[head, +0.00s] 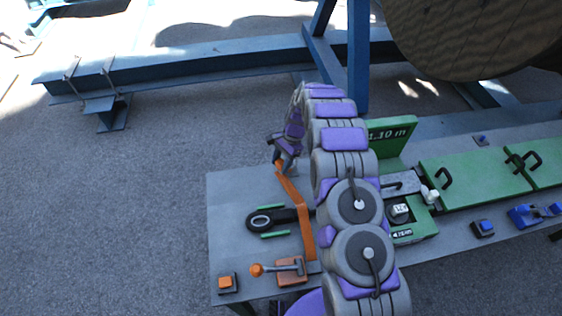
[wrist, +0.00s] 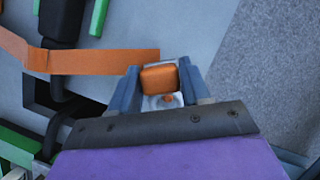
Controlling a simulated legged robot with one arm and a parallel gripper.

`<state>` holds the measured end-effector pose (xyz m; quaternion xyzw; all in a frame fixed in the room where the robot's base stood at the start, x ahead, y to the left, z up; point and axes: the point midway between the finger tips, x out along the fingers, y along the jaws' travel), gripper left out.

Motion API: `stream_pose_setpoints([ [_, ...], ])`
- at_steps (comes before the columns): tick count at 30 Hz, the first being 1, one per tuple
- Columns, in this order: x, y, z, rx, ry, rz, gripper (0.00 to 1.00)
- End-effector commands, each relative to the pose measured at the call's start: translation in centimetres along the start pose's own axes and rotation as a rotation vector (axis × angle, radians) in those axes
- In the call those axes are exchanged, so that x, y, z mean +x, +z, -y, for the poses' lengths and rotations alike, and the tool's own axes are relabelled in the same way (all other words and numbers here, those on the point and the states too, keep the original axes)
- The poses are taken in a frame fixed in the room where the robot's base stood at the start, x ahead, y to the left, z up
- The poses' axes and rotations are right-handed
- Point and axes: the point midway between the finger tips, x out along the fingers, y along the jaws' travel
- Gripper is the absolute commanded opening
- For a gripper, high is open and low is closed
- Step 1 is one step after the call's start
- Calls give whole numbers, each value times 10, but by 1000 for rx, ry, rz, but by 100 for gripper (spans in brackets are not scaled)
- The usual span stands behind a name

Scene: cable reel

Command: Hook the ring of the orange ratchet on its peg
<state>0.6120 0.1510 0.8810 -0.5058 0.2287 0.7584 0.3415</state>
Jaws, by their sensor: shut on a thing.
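The orange ratchet (head: 292,270) sits at the front of the grey bench, with a lever ending in an orange ball. An orange strap (head: 305,228) runs from it up to my gripper (head: 279,156). In the wrist view the strap (wrist: 95,62) comes in from the left and ends near the fingertips. My gripper (wrist: 158,82) is shut on a small orange piece (wrist: 158,78) at the strap's end. A pale metal part with an orange dot (wrist: 167,100) shows just below it; I cannot tell whether it is the ring. The peg cannot be made out clearly.
A black part with a round eye (head: 262,220) lies between green bars on the bench (head: 228,190). An orange button (head: 227,282) is at the front left corner. Green covers (head: 470,175) and blue parts stand at the right. A cable reel (head: 480,35) is behind.

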Motion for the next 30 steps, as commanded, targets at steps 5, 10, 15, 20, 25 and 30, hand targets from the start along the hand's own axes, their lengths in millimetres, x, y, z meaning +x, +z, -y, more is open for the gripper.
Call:
stream_pose_setpoints([
  [5, 2, -1, 0, 0, 0, 0, 9],
  [10, 4, -2, 0, 0, 0, 0, 9],
  [15, 7, -3, 0, 0, 0, 0, 9],
  [20, 9, -4, 0, 0, 0, 0, 9],
  [25, 11, -4, 0, 0, 0, 0, 9],
  [30, 13, -5, 0, 0, 0, 0, 9],
])
